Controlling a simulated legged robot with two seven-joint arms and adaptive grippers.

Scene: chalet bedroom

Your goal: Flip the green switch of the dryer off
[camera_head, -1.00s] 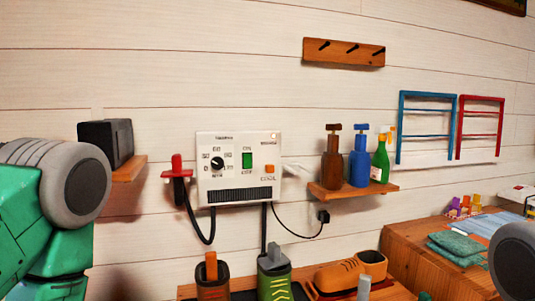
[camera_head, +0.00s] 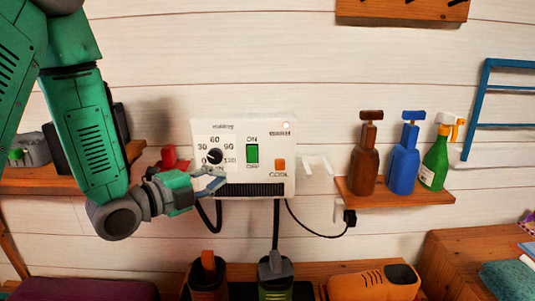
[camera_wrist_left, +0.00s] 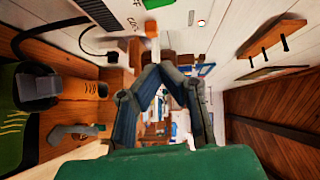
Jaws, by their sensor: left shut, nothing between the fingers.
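The dryer (camera_head: 232,129) is a white box on the plank wall with a black dial, a lit red lamp and an orange COOL button. Its green switch (camera_head: 252,154) sits between the printed words ON and OFF. My left gripper (camera_head: 220,180) is shut and empty, in front of the dryer's lower left part near the dial, left of and below the switch. My right gripper is not in view.
A shelf (camera_head: 395,196) right of the dryer holds brown, blue and green bottles. A red object (camera_head: 170,157) is beside the dryer, behind my left arm. Black cables hang under the dryer. The wall above the dryer is clear.

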